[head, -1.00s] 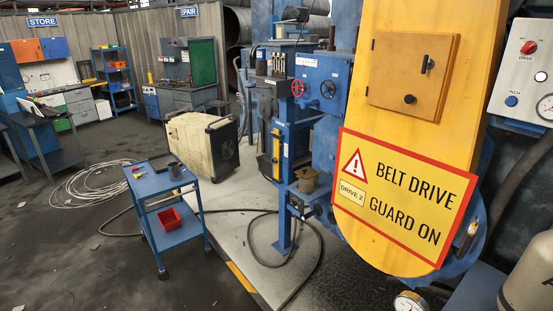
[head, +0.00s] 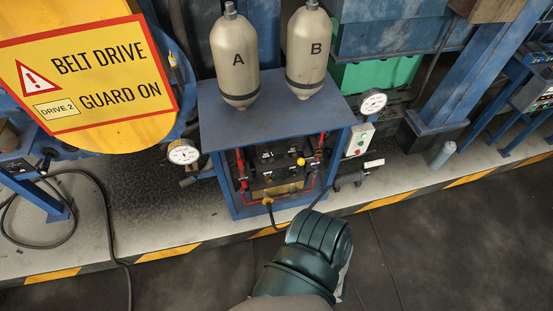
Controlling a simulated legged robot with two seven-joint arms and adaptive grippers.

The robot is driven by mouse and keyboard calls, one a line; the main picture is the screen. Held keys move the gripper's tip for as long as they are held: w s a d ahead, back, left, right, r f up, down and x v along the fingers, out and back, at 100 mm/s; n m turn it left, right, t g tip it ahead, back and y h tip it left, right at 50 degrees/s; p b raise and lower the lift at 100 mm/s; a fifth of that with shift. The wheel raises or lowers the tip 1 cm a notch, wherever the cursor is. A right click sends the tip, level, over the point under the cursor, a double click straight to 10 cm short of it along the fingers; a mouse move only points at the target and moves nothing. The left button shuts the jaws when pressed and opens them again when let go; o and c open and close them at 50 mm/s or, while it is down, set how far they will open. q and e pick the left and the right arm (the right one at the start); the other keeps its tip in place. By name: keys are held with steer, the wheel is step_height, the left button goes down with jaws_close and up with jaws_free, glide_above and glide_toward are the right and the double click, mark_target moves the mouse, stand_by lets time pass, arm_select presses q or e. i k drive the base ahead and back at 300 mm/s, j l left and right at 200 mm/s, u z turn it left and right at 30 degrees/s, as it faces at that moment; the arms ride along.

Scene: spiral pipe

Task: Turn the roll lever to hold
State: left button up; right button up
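I see no lever that I can identify as the roll lever, and no roll or hold marking is readable. A blue hydraulic unit (head: 232,202) stands ahead, with black valve blocks, red pipes and a small yellow knob (head: 301,162) in its open front. The parts inside are too small to tell apart.
Tanks A (head: 236,60) and B (head: 309,50) stand on the unit. Gauges flank it at left (head: 183,152) and right (head: 372,102), with a button box (head: 359,139) at right. A yellow belt guard sign (head: 88,75) is at left. Dark floor (head: 440,250) in front is clear.

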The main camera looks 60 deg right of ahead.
mark_target(272, 160)
steer(key=z, duration=1.9)
